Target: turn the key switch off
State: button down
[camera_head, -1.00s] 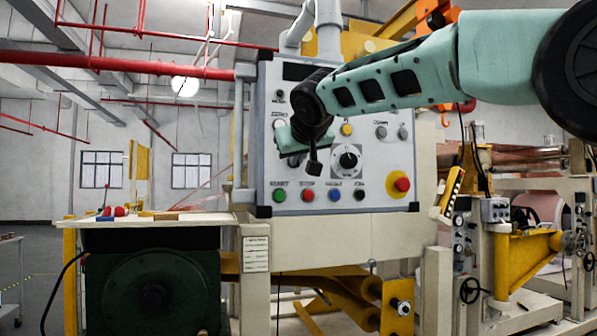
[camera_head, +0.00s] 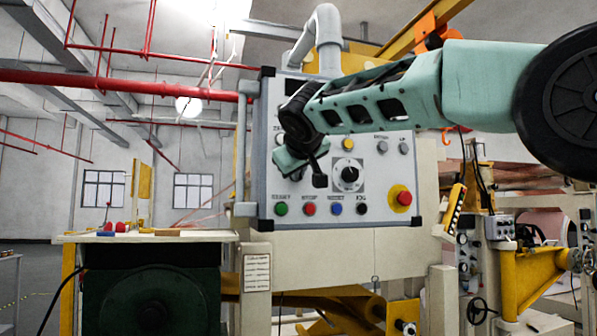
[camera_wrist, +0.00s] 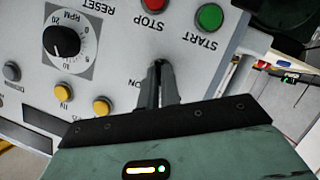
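The grey control panel (camera_head: 385,215) stands upright in front of me. My gripper (camera_head: 319,180) is at its face, left of the round black RPM knob (camera_head: 349,174) and above the red STOP button (camera_head: 309,208). In the wrist view my gripper (camera_wrist: 160,66) has its two dark fingers close together, tips at the panel below the STOP button (camera_wrist: 155,4). An "ON" label shows just left of the fingers. I cannot make out the key switch; the fingers may hide it. I see nothing clearly held between them.
Close by are the green START button (camera_head: 281,208), a blue button (camera_head: 336,208), a black button (camera_head: 361,208) and a red emergency stop (camera_head: 402,198). A yellow lamp (camera_head: 347,144) sits above the knob. A table (camera_head: 180,235) stands left of the panel.

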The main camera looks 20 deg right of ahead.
jog(key=c, duration=1.6)
grip_release()
jog(key=b+v, duration=0.3)
jog(key=v, duration=1.4)
jog(key=shift+s, duration=0.2)
jog(key=s+a+f+n+g+y+p, duration=0.1)
jog(key=s+a+f+g, duration=0.15)
jog(key=f, duration=0.55)
jog(key=s+a+f+n+g+y+p, duration=0.1)
jog(key=a+f+n+g, duration=0.15)
jog(key=f, duration=0.55)
jog(key=s+a+f+n+g+y+p, duration=0.1)
jog(key=s+a+f, duration=0.15)
jog(key=f, duration=0.65)
jog(key=s+d+f+g+p, duration=0.1)
jog(key=s+f+g, duration=0.1)
jog(key=s+f, duration=0.4)
jog(key=s+d+f+g+p, duration=0.1)
jog(key=s+d+f+g, duration=0.1)
jog(key=s+f, duration=0.5)
jog(key=s+d+f+m+g+p, duration=0.1)
jog(key=s+d+f+g, duration=0.1)
jog(key=s+f, duration=0.5)
notch_tip(320, 180, down, 2)
jog(key=shift+s+d+f+g+y, duration=0.2)
jog(key=shift+g+y, duration=0.1)
jog(key=shift+g, duration=0.6)
